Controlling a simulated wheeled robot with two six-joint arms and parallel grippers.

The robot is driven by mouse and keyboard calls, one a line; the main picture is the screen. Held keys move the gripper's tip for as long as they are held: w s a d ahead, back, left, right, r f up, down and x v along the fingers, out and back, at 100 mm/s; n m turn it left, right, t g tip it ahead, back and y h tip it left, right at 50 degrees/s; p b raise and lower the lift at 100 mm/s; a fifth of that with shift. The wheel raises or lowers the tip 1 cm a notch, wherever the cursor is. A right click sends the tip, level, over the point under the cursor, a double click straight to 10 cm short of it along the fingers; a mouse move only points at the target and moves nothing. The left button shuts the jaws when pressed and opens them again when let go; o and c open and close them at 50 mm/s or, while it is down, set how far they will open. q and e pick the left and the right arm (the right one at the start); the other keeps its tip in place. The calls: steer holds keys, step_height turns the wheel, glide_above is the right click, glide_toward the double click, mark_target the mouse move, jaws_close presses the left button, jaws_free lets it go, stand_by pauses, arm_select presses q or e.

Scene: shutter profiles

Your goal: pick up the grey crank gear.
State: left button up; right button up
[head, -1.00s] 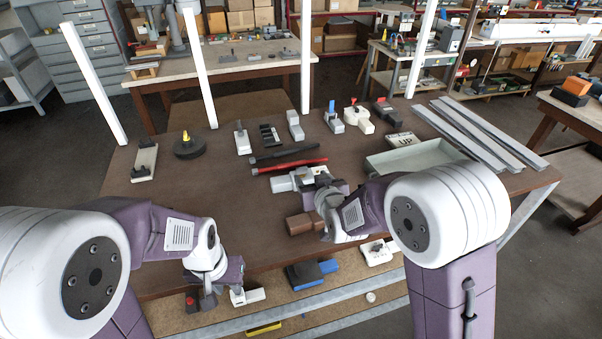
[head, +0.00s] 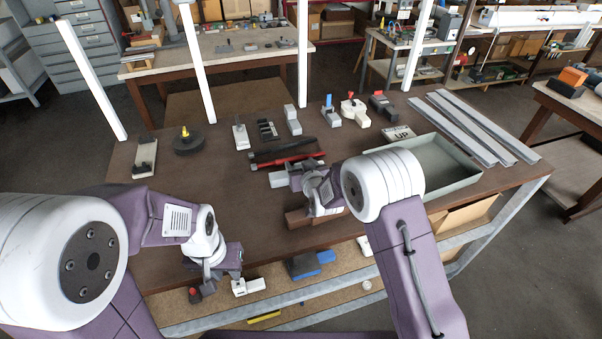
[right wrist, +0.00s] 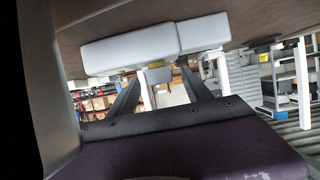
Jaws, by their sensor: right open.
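A light grey two-part block, which looks like the grey crank gear (head: 279,179), lies on the brown table in front of the red bar. In the right wrist view the grey piece (right wrist: 128,46) lies across the ends of my fingers, its wider part to the left. My right gripper (head: 297,178) is beside its right end, partly hiding it. Its two fingers (right wrist: 160,88) are apart, with a gap between them; I cannot tell whether they touch the piece. My left gripper (head: 222,273) hangs near the table's front edge, its fingers too unclear to judge.
A red bar (head: 290,163) and a black bar lie just behind the grey piece. A brown block (head: 297,218) is in front of my right gripper. A shallow grey-green tray (head: 465,186) stands to the right. Several parts line the back. The table's left middle is clear.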

steer(key=shift+s+r, duration=0.1)
steer(key=shift+s, duration=0.1)
steer(key=c, duration=0.9)
jaws_close()
steer(key=shift+w, duration=0.1)
